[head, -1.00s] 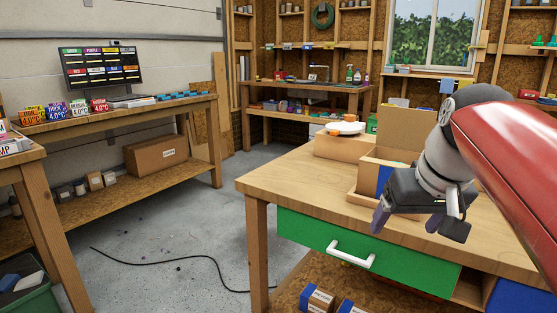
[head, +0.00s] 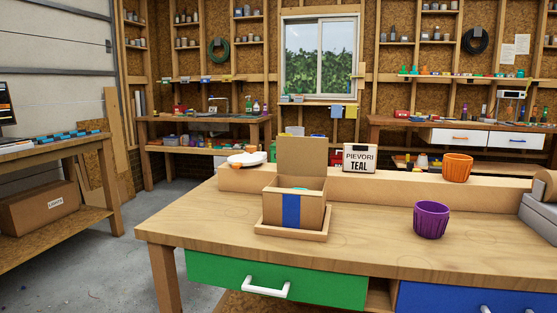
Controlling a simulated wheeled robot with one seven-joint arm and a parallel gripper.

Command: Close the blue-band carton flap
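The carton (head: 264,209) is a small cardboard box with a blue band (head: 291,211) down its front. It stands in a shallow wooden tray (head: 275,237) on the workbench. Its flap (head: 302,158) stands upright at the back, so the carton is open. A bit of something teal shows inside near the rim; the rest of the inside is hidden. My gripper is not in the present head view.
The workbench top (head: 370,226) is mostly clear around the tray. A purple pot (head: 431,219) stands to the right.

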